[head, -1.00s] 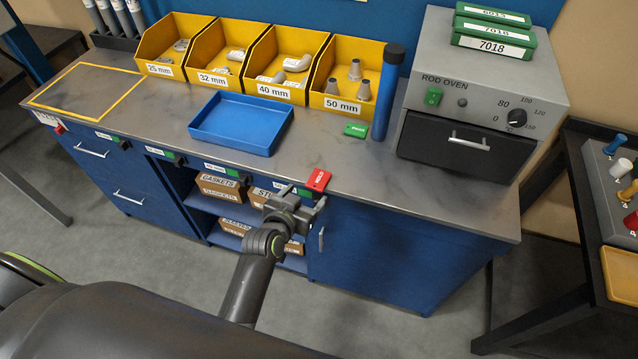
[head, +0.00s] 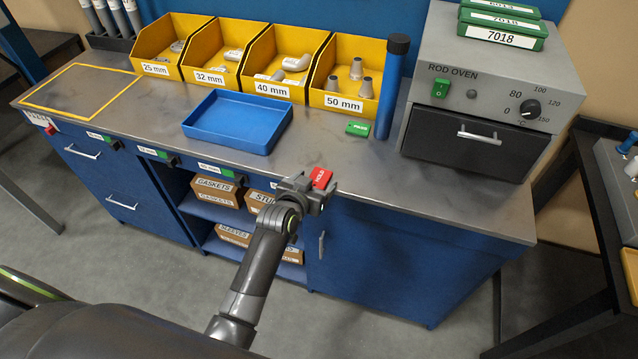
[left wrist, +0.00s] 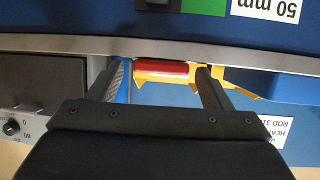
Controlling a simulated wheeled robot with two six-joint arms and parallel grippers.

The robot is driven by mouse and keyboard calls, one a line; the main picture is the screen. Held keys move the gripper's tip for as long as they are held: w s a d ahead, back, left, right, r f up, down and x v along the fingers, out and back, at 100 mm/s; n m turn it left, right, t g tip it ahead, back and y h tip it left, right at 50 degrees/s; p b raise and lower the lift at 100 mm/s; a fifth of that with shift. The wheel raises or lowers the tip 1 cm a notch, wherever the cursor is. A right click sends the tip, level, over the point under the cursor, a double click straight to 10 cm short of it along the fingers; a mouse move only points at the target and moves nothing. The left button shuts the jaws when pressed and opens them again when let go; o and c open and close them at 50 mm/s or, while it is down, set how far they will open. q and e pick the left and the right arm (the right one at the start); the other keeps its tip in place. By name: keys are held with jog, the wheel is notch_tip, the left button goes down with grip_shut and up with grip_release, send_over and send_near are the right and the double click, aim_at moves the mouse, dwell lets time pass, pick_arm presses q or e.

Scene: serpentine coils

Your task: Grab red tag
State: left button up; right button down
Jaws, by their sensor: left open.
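The red tag (head: 321,177), with white lettering, lies at the front edge of the grey bench top. My left gripper (head: 312,190) is right at the tag, its jaws overlapping the tag's near end in the head view. In the left wrist view the red tag (left wrist: 163,68) shows edge-on between the two spread fingers of my left gripper (left wrist: 160,76). The gripper is open, with a gap visible on at least the tag's left side. I cannot tell whether the right finger touches it. My right gripper is not in view.
A green tag (head: 357,129) lies farther back on the bench (head: 345,165). A blue tray (head: 190,128) is to the left, with yellow bins (head: 313,97) behind. A blue cylinder (head: 391,85) and a rod oven (head: 455,155) stand at the right. Cardboard boxes (head: 215,195) fill the shelves below.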

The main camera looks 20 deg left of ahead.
pick_arm(q)
jog(key=c, duration=1.1)
